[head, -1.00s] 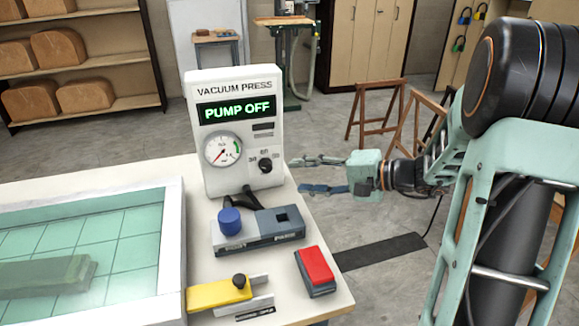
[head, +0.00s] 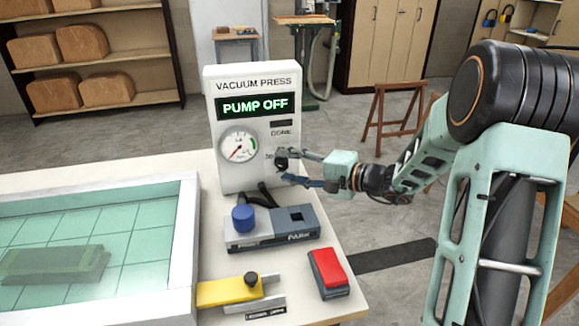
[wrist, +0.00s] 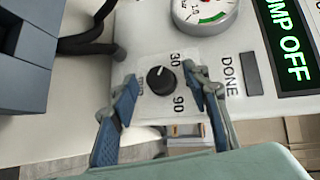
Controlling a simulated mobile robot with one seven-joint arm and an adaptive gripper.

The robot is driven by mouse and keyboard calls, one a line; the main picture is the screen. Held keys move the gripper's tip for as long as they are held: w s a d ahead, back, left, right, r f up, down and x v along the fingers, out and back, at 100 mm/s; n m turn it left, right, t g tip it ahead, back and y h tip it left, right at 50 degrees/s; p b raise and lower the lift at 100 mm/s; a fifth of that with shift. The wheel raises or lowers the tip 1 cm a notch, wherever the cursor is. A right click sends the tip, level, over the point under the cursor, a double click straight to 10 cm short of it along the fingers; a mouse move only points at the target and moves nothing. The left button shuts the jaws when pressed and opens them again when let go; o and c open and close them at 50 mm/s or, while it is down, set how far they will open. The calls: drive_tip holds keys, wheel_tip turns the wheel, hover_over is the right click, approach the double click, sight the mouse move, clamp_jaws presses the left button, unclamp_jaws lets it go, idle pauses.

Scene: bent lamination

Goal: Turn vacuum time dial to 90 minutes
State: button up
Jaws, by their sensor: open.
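The vacuum time dial (wrist: 161,80) is a round black knob on a light plate low on the white vacuum press (head: 232,180). In the wrist view, rotated on its side, the labels 30 and 90 are readable beside it; other markings are partly hidden by my fingers. I cannot tell surely where its pointer points. My gripper (wrist: 161,74) is open, with one finger on each side of the dial and visible gaps between. In the head view my gripper (head: 284,166) reaches in from the right and covers most of the dial.
The display (head: 253,108) reads PUMP OFF. A pressure gauge (head: 238,146) sits left of the dial. Below the press are a grey pump unit with a blue knob (head: 243,218), a red button (head: 329,267), a yellow lever (head: 220,292) and a framed green bed (head: 189,240).

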drive_tip(key=c, duration=1.2)
drive_tip(key=shift+o, duration=0.2)
drive_tip(key=shift+w+f+b, duration=0.1)
drive_tip(key=shift+f+b, duration=0.3)
drive_tip(key=shift+b, duration=0.7)
drive_tip(key=shift+f+m+y+b, duration=0.15)
drive_tip(key=shift+m+y+b, duration=0.45)
drive_tip(key=shift+b, duration=0.45)
drive_tip(key=m+t+y+b, duration=0.1)
drive_tip(key=b, duration=0.2)
drive_tip(key=shift+m+y, duration=0.3)
drive_tip(key=shift+m, duration=0.1)
drive_tip(key=shift+m+t+b, duration=0.4)
drive_tip(key=shift+t+b, duration=0.2)
drive_tip(key=shift+y, duration=0.3)
drive_tip(key=o, duration=1.2)
drive_tip(key=shift+c, duration=0.2)
